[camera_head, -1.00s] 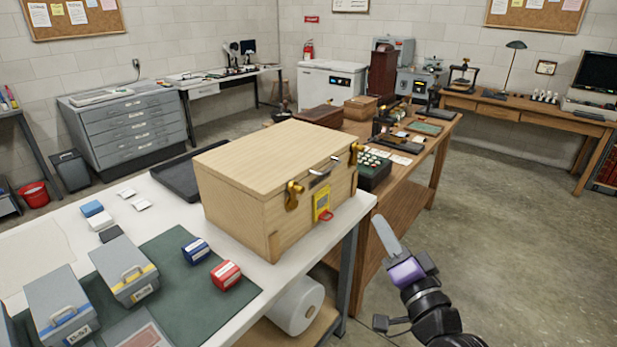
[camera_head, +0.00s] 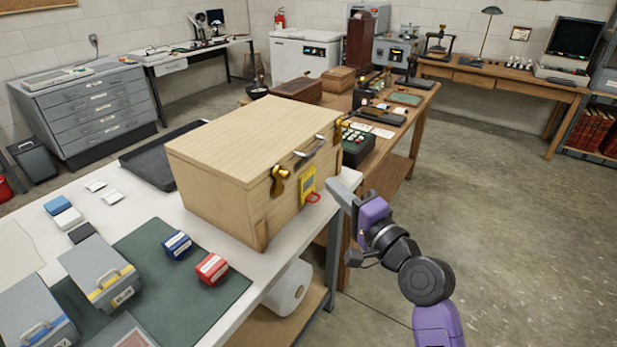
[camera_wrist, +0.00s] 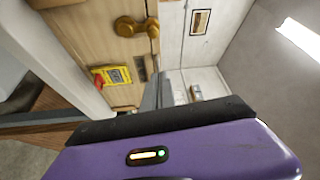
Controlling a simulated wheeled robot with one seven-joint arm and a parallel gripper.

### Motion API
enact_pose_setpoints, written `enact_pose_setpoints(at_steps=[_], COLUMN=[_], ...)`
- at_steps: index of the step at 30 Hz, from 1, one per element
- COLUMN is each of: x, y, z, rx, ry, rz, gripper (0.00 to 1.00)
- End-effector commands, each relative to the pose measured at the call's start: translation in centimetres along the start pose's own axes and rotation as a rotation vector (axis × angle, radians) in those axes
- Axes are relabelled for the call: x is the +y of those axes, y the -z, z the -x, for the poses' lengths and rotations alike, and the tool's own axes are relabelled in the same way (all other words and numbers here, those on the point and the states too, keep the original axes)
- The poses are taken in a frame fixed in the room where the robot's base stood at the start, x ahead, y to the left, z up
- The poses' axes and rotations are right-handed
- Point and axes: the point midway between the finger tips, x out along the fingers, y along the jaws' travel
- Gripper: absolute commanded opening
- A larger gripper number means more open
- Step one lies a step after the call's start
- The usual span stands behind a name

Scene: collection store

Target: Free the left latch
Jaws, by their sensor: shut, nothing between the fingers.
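A pale wooden chest (camera_head: 245,150) stands closed on the white table. Its front carries a left brass latch (camera_head: 279,181), a right brass latch (camera_head: 337,130), and a dark handle (camera_head: 304,152) between them. A yellow tag (camera_head: 308,185) with a red loop hangs beside the left latch. My gripper (camera_head: 343,190) is shut and empty, to the right of the tag and apart from the left latch. In the wrist view, my grey fingers (camera_wrist: 154,94) point towards the chest front, where the yellow tag (camera_wrist: 112,76) and one brass latch (camera_wrist: 138,27) show. I cannot tell which latch it is.
Red (camera_head: 212,269) and blue (camera_head: 177,245) small boxes and grey cases (camera_head: 102,272) stand left of the chest on the white table (camera_head: 130,208). A wooden table (camera_head: 398,160) with equipment is behind. The floor (camera_head: 500,220) to the right is clear.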

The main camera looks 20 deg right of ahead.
Motion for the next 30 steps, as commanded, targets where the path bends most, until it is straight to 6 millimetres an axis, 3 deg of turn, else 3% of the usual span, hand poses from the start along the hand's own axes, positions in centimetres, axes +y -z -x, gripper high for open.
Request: enact_pose_setpoints(at_steps=[5,19,24,30], x=[-0.3,-0.2,-0.3,-0.1], y=[0.0,0.0,-2.3,-3.6], z=[-2.0,-10.1,-9.1,-8.6], rx=[-0.002,-0.001,-0.003,-0.001], ry=[0.001,0.001,-0.001,0.000], rz=[0.001,0.001,0.001,0.002], gripper=[0.00,0.00,0.00,0.00])
